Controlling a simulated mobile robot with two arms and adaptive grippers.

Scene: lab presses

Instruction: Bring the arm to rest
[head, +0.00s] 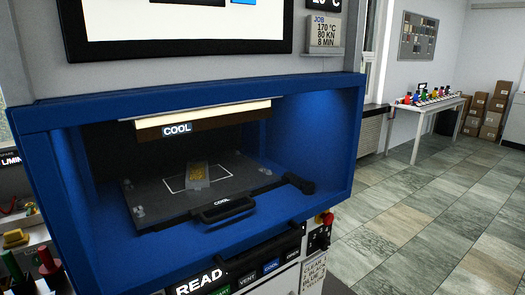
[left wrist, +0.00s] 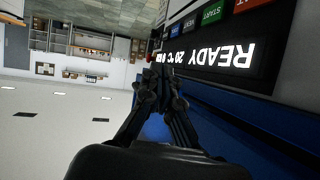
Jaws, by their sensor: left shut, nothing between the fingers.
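My left gripper (left wrist: 162,84) shows in the left wrist view, its dark fingers closed together with nothing between them. It is beside the press's control panel (left wrist: 222,50), which reads READY and appears upside down there. I cannot tell whether the fingers touch the panel. Neither gripper shows in the head view. The blue press (head: 335,205) stands open at the front, with a dark plate (head: 160,203) labelled COOL inside.
A black handle (head: 228,209) is at the plate's front edge. A red knob (head: 327,219) sits right of the panel. A bench with coloured items (head: 30,238) is at the left. A white table (head: 425,108) and stacked boxes (head: 490,112) stand far back right. The tiled floor (head: 420,215) is clear.

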